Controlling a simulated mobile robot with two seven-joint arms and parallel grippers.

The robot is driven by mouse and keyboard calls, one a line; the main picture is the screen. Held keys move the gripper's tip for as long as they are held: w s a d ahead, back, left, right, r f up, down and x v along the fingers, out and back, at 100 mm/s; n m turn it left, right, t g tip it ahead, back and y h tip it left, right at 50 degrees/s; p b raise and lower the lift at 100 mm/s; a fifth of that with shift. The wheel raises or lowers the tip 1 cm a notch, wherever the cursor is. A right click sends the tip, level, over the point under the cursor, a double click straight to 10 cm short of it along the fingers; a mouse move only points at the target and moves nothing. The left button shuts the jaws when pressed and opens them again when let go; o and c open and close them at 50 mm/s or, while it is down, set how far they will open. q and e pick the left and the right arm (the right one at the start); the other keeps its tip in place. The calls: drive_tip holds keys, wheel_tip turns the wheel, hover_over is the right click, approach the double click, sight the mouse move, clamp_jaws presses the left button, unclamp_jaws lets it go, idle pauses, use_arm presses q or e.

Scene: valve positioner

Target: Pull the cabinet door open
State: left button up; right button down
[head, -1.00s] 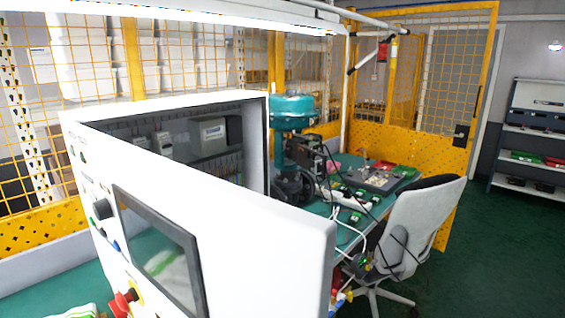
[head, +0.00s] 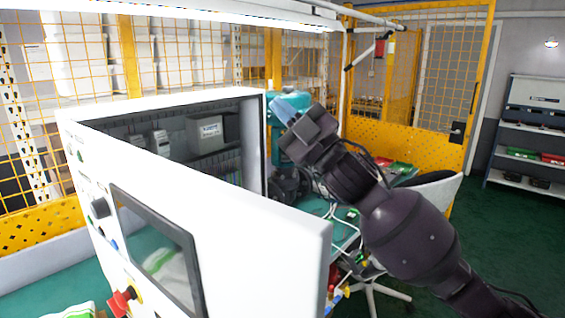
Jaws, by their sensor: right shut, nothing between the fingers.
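The white cabinet door (head: 262,215) stands partly open, swung out toward me. Its front carries a dark screen (head: 157,250), a red knob (head: 122,300) and small buttons. Behind it the cabinet interior (head: 170,140) shows, with grey modules and wiring. My right gripper (head: 282,108) is shut and empty. It is raised at the right of the cabinet opening, in front of the teal valve body, and its arm comes in from the lower right. It looks apart from the door. My left gripper is not in view.
A teal valve actuator (head: 292,101) stands on the workbench behind my right arm. An office chair (head: 441,196) is behind the arm at right. Shelves (head: 532,133) stand at far right. Yellow mesh fencing (head: 400,130) closes the back. Green floor at right is clear.

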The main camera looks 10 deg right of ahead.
drive_tip(key=s+a+r+n+g+h, duration=0.1)
drive_tip(key=s+a+r+n+g, duration=0.4)
drive_tip(key=s+r+n+g, duration=0.6)
drive_tip(key=s+a+r+n+g+h, duration=0.1)
drive_tip(key=s+a+r+n+g, duration=0.4)
drive_tip(key=s+r+n+g, duration=0.55)
drive_tip(key=w+d+f+m+t+h, duration=0.2)
drive_tip(key=d+f+m+h, duration=1.05)
drive_tip(key=m+h, duration=0.2)
use_arm(q)
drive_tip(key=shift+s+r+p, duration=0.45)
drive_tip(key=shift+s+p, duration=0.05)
drive_tip(key=shift+p, duration=0.8)
use_arm(e)
drive_tip(key=s+a+f, duration=0.5)
drive_tip(key=a+f, duration=0.1)
drive_tip(key=f, duration=0.3)
drive_tip(key=shift+f+m+y, duration=0.25)
drive_tip(key=shift+m+y, duration=0.1)
drive_tip(key=shift+m, duration=0.05)
